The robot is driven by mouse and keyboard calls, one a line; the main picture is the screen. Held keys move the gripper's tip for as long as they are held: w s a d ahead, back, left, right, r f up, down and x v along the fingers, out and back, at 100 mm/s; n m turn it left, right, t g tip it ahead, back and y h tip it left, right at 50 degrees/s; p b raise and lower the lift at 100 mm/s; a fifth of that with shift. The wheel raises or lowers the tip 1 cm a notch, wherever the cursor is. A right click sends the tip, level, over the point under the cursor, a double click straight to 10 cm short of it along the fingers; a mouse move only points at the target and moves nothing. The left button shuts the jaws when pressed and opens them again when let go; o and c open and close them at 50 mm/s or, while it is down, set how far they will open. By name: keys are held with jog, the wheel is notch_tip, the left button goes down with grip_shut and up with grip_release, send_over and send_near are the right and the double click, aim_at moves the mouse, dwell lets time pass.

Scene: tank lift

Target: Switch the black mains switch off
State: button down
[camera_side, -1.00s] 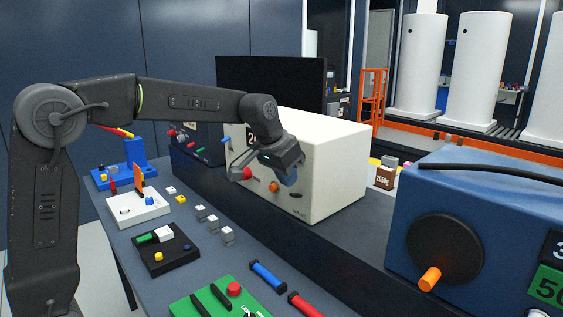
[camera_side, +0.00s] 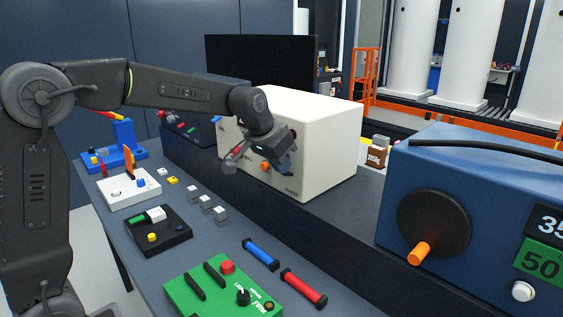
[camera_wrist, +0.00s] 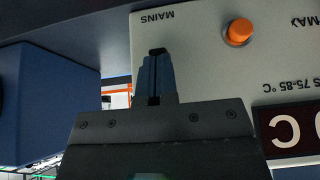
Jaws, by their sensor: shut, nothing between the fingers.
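The black mains switch (camera_wrist: 158,50) is on the front of the cream box (camera_wrist: 215,75), by the upside-down word MAINS in the wrist view. My gripper (camera_wrist: 154,66) is shut and empty. Its fingertips lie right at the switch and cover part of it; I cannot tell whether they touch. Which way the switch is tipped cannot be made out. In the side view, my gripper (camera_side: 287,172) is at the front of the cream box (camera_side: 325,155), above the MAINS label, and hides the switch.
An orange knob (camera_wrist: 239,31) sits beside the switch on the same face. A blue box (camera_side: 480,190) with an orange handle stands at the right. A green panel (camera_side: 222,290), blue and red cylinders and several small blocks lie on the bench (camera_side: 205,245) in front.

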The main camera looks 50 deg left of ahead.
jog(key=shift+s+f+t, duration=0.4)
jog(key=shift+t, duration=0.6)
jog(key=shift+s+f, duration=0.25)
jog(key=shift+f, duration=0.2)
jog(key=shift+s+f, duration=0.2)
jog(key=shift+f, duration=0.25)
dwell(0.5)
jog(key=shift+r, duration=0.15)
jog(key=shift+r, duration=0.7)
jog(key=s+r, duration=0.4)
jog(key=s, duration=0.5)
jog(key=shift+r, duration=0.1)
dwell(0.4)
